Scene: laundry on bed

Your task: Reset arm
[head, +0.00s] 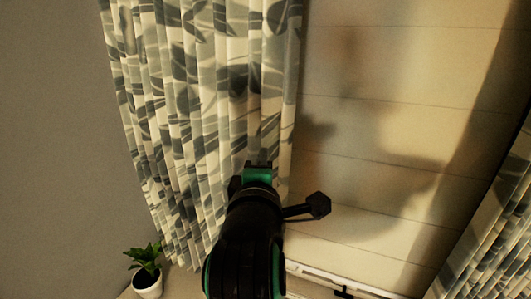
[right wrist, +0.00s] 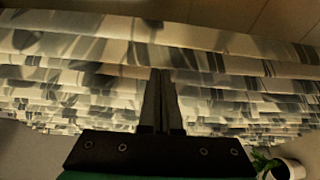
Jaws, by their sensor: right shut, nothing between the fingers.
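My right gripper (head: 259,166) is raised in the middle of the head view, pointing away toward a patterned curtain (head: 195,110). In the right wrist view its two dark fingers (right wrist: 160,80) lie side by side, shut with nothing held. The curtain (right wrist: 80,80) fills much of that view behind the fingers. I cannot tell how near the fingertips are to the cloth. My left gripper is in neither view.
A potted plant (head: 147,283) stands at the lower left, and it also shows in the right wrist view (right wrist: 285,170). A pale panelled blind (head: 370,130) covers the window. A second curtain (head: 495,240) hangs at the right. A plain grey wall (head: 50,130) is on the left.

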